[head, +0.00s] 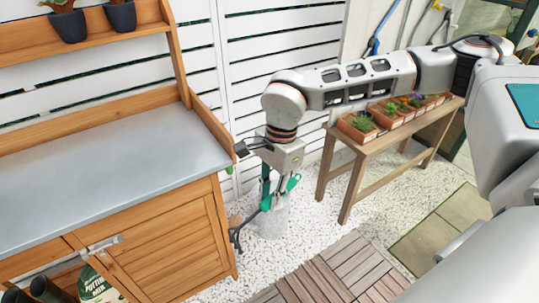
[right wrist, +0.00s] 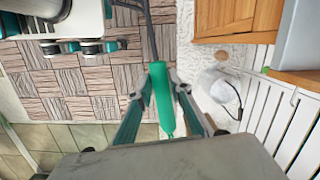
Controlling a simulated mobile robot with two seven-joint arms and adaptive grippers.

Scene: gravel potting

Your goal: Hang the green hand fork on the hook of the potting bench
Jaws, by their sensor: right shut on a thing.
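The green hand fork's handle (right wrist: 160,95) stands between the fingers of my right gripper in the right wrist view, with its dark shaft running toward the top edge. In the head view my right gripper (head: 279,186) points down beside the bench's right end, shut on the fork. The fork's dark head (head: 235,236) hangs low, near the bench's side. The potting bench (head: 110,185) has a grey top and wooden front. A small green piece (head: 229,170) shows at its right side; I cannot tell whether it is the hook. My left gripper is not in view.
A whitish bucket (head: 272,222) stands on the gravel below my right gripper; it also shows in the right wrist view (right wrist: 218,90). A wooden table (head: 345,150) with potted plants stands behind my right arm. The bench top is clear.

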